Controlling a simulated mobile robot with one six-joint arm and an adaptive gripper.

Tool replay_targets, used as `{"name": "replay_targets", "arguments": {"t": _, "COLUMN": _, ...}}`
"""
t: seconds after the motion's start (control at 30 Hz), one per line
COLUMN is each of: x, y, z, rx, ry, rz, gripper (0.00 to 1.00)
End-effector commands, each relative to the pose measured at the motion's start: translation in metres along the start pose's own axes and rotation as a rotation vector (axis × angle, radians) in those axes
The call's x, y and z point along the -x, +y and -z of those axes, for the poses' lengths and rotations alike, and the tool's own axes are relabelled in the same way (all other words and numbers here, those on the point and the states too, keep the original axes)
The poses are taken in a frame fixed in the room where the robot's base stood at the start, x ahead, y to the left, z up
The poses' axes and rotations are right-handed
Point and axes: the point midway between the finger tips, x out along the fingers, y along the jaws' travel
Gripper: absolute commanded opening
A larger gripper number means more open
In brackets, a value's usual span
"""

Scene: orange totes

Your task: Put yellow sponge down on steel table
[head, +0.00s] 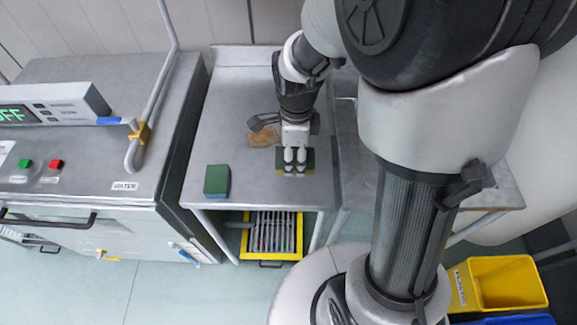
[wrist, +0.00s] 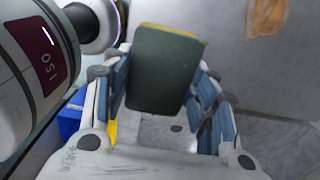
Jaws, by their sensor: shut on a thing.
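The yellow sponge (head: 309,160) is between the fingers of my gripper (head: 295,167), low over the front right part of the steel table (head: 232,110). In the wrist view the sponge (wrist: 165,70) shows a dark green face with a thin yellow edge. My gripper (wrist: 160,100) is shut on it, with blue-padded fingers on both sides. In the head view the fingers hide part of the sponge. I cannot tell whether its underside touches the table.
A green and blue sponge (head: 217,180) lies on the table's front left. A brown stain (head: 263,135) marks the tabletop behind my gripper. A machine with a control panel (head: 60,103) stands left. A yellow bin (head: 500,283) stands at lower right. Tabletop between the sponges is clear.

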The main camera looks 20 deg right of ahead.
Motion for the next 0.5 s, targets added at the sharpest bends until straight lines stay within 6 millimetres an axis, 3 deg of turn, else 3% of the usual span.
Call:
{"name": "replay_targets", "arguments": {"t": 0.03, "x": -0.019, "y": 0.002, "z": 0.000, "rx": 0.001, "ry": 0.002, "rz": -0.006, "gripper": 0.34}}
{"name": "replay_targets", "arguments": {"t": 0.2, "x": -0.057, "y": 0.001, "z": 0.000, "rx": 0.002, "ry": 0.001, "rz": -0.003, "gripper": 0.34}}
{"name": "replay_targets", "arguments": {"t": 0.5, "x": -0.080, "y": 0.000, "z": 0.000, "rx": 0.003, "ry": 0.001, "rz": -0.001, "gripper": 0.34}}
